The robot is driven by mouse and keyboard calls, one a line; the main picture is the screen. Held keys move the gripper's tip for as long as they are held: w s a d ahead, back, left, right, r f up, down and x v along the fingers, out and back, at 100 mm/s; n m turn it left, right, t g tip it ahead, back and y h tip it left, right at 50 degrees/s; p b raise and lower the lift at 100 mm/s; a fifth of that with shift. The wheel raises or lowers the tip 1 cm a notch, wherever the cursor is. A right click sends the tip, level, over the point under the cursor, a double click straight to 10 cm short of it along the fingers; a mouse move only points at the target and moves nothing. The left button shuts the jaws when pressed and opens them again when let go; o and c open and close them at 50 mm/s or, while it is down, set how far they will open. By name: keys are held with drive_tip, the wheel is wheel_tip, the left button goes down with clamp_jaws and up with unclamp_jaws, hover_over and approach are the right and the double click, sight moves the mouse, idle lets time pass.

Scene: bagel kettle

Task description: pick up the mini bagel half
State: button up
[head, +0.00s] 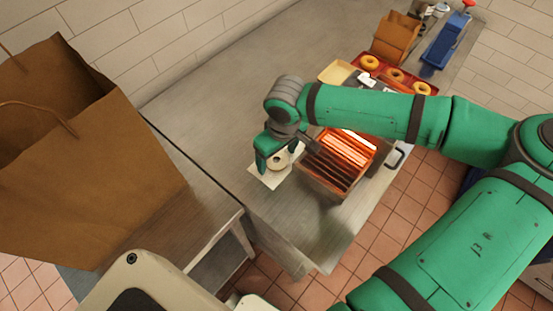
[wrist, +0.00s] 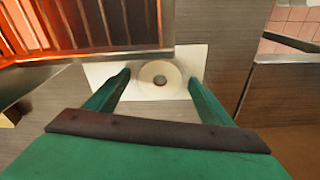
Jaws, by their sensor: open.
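The mini bagel half (wrist: 150,78) is a pale ring with a dark centre hole. It lies flat on a white square sheet (wrist: 105,72) on the metal counter. In the head view the bagel half (head: 277,162) shows partly behind my gripper (head: 279,164). In the wrist view my gripper (wrist: 159,82) is open, with one green finger on each side of the bagel half. A gap shows between the bagel and the right finger; the left finger is close to its edge. I cannot tell how high the fingertips are above the sheet.
A toaster with glowing orange bars (head: 345,150) stands right beside the sheet. A red tray (head: 383,66) with several bagels is farther back. A large brown paper bag (head: 90,150) stands at the left. The counter (head: 215,110) behind my gripper is clear.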

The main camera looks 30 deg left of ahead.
drive_tip(key=shift+c, duration=0.6)
drive_tip(key=c, duration=1)
drive_tip(key=shift+r, duration=0.15)
